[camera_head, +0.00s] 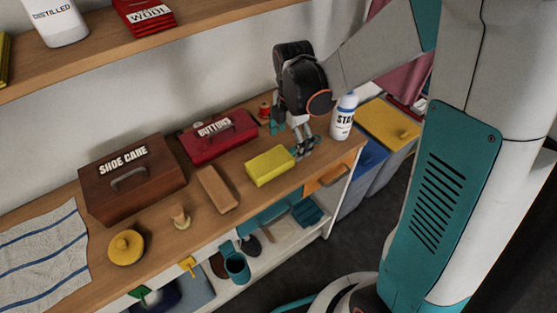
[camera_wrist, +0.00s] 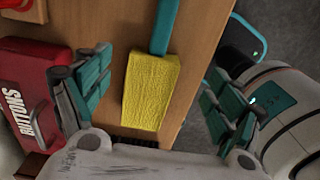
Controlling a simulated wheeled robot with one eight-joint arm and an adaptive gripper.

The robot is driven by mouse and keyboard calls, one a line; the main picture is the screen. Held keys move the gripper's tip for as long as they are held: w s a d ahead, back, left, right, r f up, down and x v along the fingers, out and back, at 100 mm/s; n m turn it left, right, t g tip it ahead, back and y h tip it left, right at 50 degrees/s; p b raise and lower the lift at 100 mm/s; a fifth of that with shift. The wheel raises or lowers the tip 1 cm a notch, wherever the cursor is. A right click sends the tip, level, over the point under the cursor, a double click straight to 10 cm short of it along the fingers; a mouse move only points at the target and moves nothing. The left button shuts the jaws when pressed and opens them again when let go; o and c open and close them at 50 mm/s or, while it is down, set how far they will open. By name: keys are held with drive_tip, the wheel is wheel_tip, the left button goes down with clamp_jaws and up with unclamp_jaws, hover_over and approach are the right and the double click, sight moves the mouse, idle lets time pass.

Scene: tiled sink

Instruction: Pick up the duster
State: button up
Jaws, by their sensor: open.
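The duster's yellow, block-shaped head (camera_head: 270,165) lies on the wooden counter near its front edge. In the wrist view the yellow head (camera_wrist: 150,92) lies between and beyond my spread fingers, with a teal bar (camera_wrist: 164,28) at its upper end. I cannot make out that bar in the head view. My gripper (camera_head: 304,147) points down just right of the yellow head. It is open and empty; its teal finger pads (camera_wrist: 157,88) show on both sides of the duster in the wrist view. I cannot tell the exact height of the fingers above the counter.
A red buttons box (camera_head: 217,136) stands behind the duster. A brown block (camera_head: 218,190) lies to its left, and a white bottle (camera_head: 344,116) stands right of my gripper. A shoe care box (camera_head: 130,180) stands further left. A shelf (camera_head: 120,45) runs above the counter.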

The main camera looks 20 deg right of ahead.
sight(288, 151)
drive_tip(key=shift+w+a+f+b, duration=0.15)
drive_tip(key=shift+f+b, duration=0.5)
drive_tip(key=shift+f, duration=0.75)
drive_tip(key=shift+w+d+f+b, duration=0.15)
drive_tip(key=shift+f+b, duration=0.5)
drive_tip(key=shift+f, duration=0.7)
drive_tip(key=shift+a, duration=0.1)
drive_tip(key=shift+r, duration=0.1)
drive_tip(key=shift+c, duration=0.2)
drive_tip(key=c, duration=1.1)
